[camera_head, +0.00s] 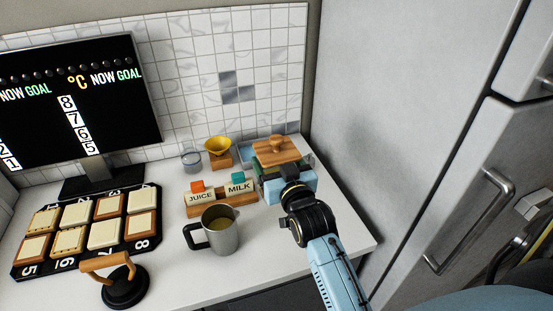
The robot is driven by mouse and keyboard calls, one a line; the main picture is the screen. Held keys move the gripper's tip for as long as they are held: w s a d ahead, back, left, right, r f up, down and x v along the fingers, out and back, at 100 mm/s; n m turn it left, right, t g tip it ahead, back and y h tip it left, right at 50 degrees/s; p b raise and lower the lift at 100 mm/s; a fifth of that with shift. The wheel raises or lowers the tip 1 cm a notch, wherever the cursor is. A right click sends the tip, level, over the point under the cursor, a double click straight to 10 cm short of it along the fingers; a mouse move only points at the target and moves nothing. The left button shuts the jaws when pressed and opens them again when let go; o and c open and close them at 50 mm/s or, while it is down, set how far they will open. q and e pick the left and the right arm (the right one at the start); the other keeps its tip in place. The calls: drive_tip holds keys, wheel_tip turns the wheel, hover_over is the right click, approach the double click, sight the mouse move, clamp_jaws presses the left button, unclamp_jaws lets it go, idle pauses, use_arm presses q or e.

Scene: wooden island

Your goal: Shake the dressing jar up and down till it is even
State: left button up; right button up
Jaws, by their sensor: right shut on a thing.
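My right gripper (277,168) is over the back right of the white counter, and its arm comes in from the lower right. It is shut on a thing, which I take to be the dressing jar. The gripper and wrist hide most of what it holds, so I cannot make out the contents or whether they are even. A wooden lid with a round knob (278,147) shows just beyond the gripper; I cannot tell whether it touches it. My left gripper is not in view.
A metal jug (222,232) stands left of my right arm. A button panel (93,228), black-based handle (121,288) and screen (80,90) are left; a fridge (430,130) is right.

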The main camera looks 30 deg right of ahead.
sight(276, 137)
wheel_tip(276, 137, up, 5)
drive_tip(key=p, duration=0.5)
drive_tip(key=shift+r, duration=0.1)
wheel_tip(276, 137, up, 4)
wheel_tip(276, 137, down, 9)
drive_tip(key=b, duration=0.5)
